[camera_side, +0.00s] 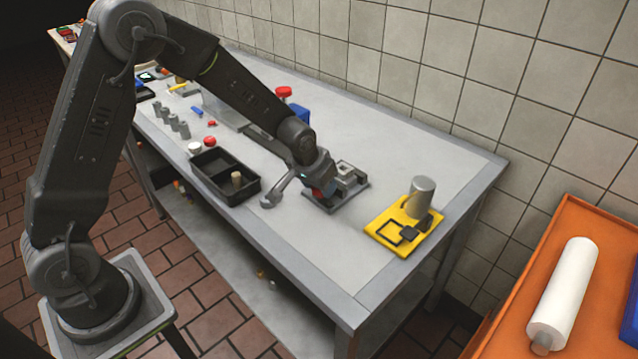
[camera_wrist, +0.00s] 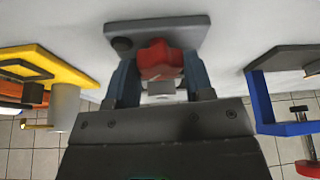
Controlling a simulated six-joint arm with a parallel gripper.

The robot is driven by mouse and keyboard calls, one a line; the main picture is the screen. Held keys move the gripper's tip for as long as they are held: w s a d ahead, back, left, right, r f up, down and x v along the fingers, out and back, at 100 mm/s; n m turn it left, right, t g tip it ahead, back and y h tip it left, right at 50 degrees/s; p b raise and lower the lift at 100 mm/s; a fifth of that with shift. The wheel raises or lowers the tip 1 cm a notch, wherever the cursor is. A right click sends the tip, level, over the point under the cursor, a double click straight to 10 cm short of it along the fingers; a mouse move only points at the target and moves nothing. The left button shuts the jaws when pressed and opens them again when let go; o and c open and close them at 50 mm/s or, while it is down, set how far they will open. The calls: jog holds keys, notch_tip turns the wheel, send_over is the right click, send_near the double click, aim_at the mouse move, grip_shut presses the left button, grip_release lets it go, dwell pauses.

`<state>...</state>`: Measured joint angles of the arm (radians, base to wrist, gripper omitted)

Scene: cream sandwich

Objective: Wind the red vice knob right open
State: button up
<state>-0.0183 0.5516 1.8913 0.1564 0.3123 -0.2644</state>
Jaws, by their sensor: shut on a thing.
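The red vice knob (camera_wrist: 160,60) is a star-shaped knob between the two blue-grey fingers of my gripper (camera_wrist: 160,78) in the wrist view. The fingers are shut on it from both sides. In the side view my gripper (camera_side: 318,186) reaches down to the near side of the small grey vice (camera_side: 348,176), and only a little red of the knob shows there. The vice stands on a grey base plate (camera_side: 325,206); the same plate shows in the wrist view (camera_wrist: 195,30). How far the vice jaws stand apart I cannot tell.
A yellow fixture (camera_side: 376,238) with a grey cylinder (camera_side: 421,195) stands to the right of the vice. A black tray (camera_side: 214,181) lies to the left. A blue frame (camera_wrist: 262,100) is at the right of the wrist view.

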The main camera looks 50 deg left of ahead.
jog(key=o, duration=0.6)
jog(key=shift+o, duration=0.2)
jog(key=v, duration=1.3)
jog(key=shift+s+r, duration=0.2)
jog(key=shift+r, duration=0.2)
jog(key=shift+o, duration=0.4)
